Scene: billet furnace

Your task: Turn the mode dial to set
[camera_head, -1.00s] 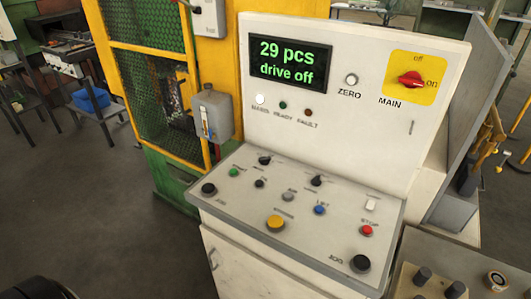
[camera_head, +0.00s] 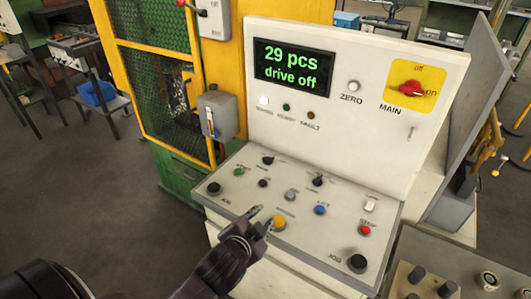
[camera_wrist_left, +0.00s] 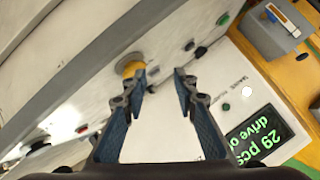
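The control console has a sloped panel (camera_head: 335,228) with two black pointer knobs, one at its upper left (camera_head: 268,160) and one near its upper middle (camera_head: 317,180). Their labels are too small to read, so I cannot tell which is the mode dial. My left gripper (camera_head: 261,218) is over the panel's front edge, beside the yellow button (camera_head: 279,222). In the left wrist view the left gripper (camera_wrist_left: 159,75) is open and empty, its fingers apart, with the yellow button (camera_wrist_left: 131,64) next to one fingertip. My right gripper is not in view.
The display (camera_head: 292,66) reads "29 pcs drive off". A red MAIN switch (camera_head: 411,89) is on the upright panel. Black jog knobs (camera_head: 214,188) (camera_head: 357,263), a blue button (camera_head: 320,210) and a red stop button (camera_head: 364,230) crowd the slope. A yellow-framed cage (camera_head: 160,80) stands left.

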